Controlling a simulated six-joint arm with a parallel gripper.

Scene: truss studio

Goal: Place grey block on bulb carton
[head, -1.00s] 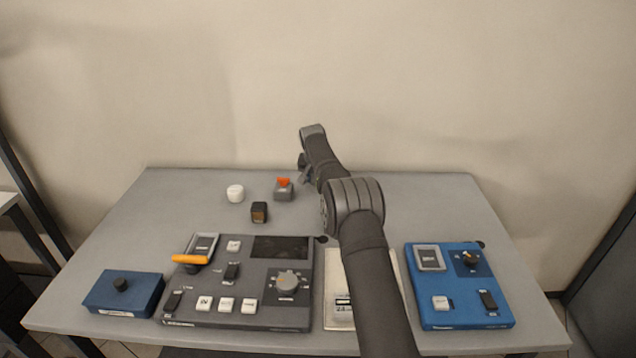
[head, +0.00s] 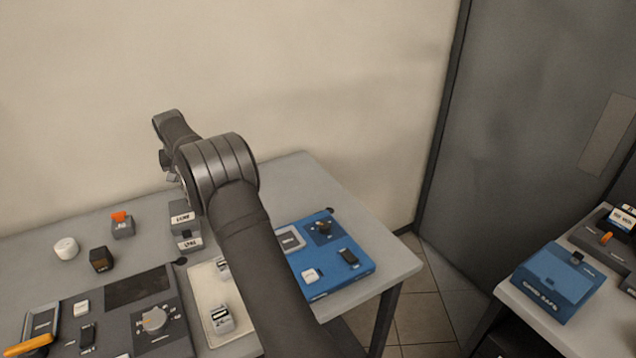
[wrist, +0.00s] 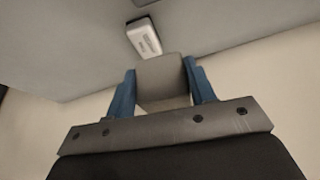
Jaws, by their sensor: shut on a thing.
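My gripper (wrist: 160,68) has blue fingers on both sides of a grey block (wrist: 163,82) and is shut on it in the wrist view. The gripper's fingers and the held block are not clear in the head view.
Left of the carton are a grey item with an orange top (head: 122,228), a dark block (head: 101,259) and a white round piece (head: 66,248). Control panels, including a blue one (head: 325,258), fill the front. A second table with a blue box (head: 556,282) stands right.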

